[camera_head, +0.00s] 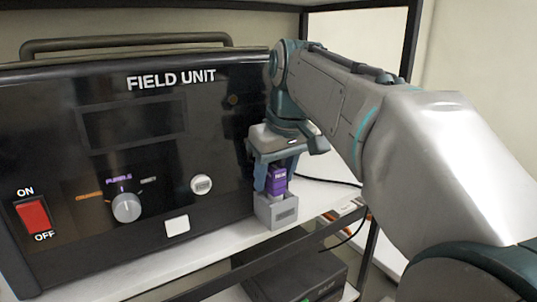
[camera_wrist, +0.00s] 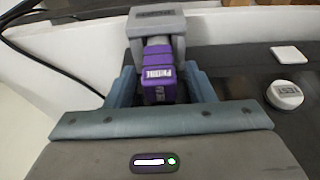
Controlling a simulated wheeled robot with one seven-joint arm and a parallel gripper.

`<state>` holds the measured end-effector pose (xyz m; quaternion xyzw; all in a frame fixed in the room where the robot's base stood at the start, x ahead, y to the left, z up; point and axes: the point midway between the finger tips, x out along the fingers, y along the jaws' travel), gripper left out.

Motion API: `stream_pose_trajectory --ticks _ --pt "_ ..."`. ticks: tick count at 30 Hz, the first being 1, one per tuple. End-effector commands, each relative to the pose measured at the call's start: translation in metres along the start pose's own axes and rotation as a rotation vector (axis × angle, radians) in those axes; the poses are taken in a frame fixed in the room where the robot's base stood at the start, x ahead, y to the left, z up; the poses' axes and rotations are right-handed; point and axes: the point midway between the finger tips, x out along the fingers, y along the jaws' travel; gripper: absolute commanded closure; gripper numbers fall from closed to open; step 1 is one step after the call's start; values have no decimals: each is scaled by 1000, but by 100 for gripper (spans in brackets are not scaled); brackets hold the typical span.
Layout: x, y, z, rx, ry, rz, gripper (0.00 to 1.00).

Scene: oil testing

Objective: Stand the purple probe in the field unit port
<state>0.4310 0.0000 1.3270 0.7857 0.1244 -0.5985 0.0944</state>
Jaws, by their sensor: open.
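The purple probe (camera_head: 277,180) stands upright with its lower end in a grey block-shaped socket (camera_head: 278,213) at the right front of the black field unit (camera_head: 60,120). In the wrist view the probe's labelled purple head (camera_wrist: 158,84) shows in front of the grey socket (camera_wrist: 157,22). My gripper (camera_head: 275,182) points down over the probe, with one blue finger on each side of its head. The jaws are open; whether a finger touches the probe I cannot tell. The probe's lower tip is hidden inside the socket.
The field unit's front has a red switch (camera_head: 33,217), a selector knob (camera_head: 126,207), a round button (camera_head: 201,184) and a white square (camera_head: 177,226). A dark cable (camera_head: 330,182) runs behind my gripper. A dark box (camera_head: 300,270) sits on the lower shelf.

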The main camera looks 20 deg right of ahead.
Motion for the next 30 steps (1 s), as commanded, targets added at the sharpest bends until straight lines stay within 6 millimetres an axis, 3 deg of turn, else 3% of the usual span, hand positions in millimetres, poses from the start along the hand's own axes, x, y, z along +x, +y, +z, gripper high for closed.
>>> stream_pose_trajectory --ticks 16,22,30 --pt "-98 0 -1 0 4 2 51" --pt "-113 0 0 0 1 1 51" --pt "-114 0 0 1 1 1 51"
